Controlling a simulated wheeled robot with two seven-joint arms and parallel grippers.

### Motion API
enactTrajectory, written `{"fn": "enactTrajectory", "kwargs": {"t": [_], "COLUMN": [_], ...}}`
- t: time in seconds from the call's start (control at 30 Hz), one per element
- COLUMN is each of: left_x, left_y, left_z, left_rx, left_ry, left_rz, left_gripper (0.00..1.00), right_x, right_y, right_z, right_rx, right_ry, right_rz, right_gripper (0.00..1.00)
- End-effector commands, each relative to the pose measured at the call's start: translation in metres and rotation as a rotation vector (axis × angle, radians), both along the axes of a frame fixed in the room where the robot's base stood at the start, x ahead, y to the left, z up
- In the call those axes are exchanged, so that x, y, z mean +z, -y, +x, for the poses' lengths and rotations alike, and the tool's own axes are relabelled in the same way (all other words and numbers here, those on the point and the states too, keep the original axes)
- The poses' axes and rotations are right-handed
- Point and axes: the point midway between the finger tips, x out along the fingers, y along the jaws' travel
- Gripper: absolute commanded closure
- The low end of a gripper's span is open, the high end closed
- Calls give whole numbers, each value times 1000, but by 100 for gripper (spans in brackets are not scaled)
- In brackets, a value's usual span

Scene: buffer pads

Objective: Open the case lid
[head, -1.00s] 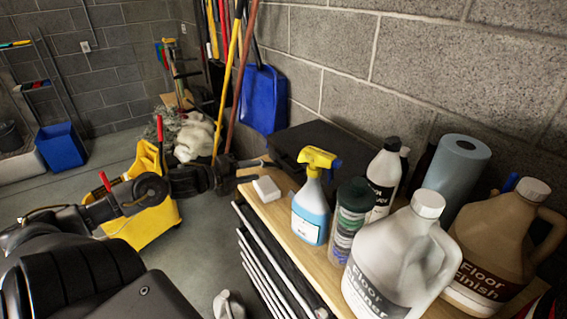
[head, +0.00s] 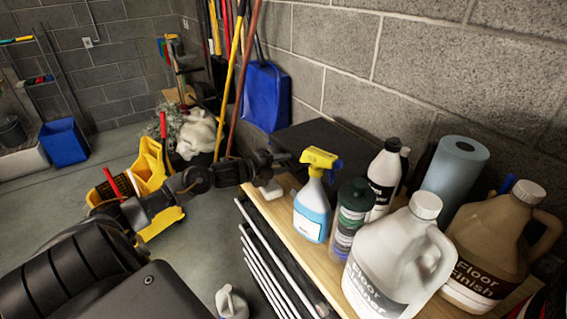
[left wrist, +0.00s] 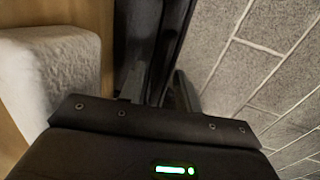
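The black case (head: 322,141) lies on the wooden shelf top against the block wall, behind the yellow-topped spray bottle. Its lid looks closed. My left gripper (head: 284,159) is at the case's near left end, above a white block. In the left wrist view its two dark fingers (left wrist: 160,88) stand a little apart, with dark surfaces between and beyond them. Black on black hides whether they touch the case. I see nothing held. My right gripper is not in view.
The white block (head: 270,189) sits just below my left gripper and shows large in the left wrist view (left wrist: 52,85). A spray bottle (head: 312,210), other bottles and two jugs crowd the shelf to the right. Mop handles and a blue dustpan (head: 265,97) stand behind.

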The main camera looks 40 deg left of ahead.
Motion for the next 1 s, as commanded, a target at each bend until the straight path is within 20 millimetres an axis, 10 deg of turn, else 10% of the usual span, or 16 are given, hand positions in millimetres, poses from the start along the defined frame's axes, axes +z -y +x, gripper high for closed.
{"fn": "enactTrajectory", "kwargs": {"t": [0.37, 0.63, 1.0], "left_x": [-1, -1, 0], "left_y": [1, 1, 2], "left_z": [4, 4, 5], "left_rx": [-1, -1, -2], "left_ry": [-1, -1, -4], "left_rz": [0, 0, 2], "left_gripper": [67, 100, 100], "right_x": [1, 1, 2], "right_y": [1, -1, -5], "right_z": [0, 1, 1], "right_rx": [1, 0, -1], "right_ry": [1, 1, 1], "right_rz": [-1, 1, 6], "right_gripper": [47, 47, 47]}}
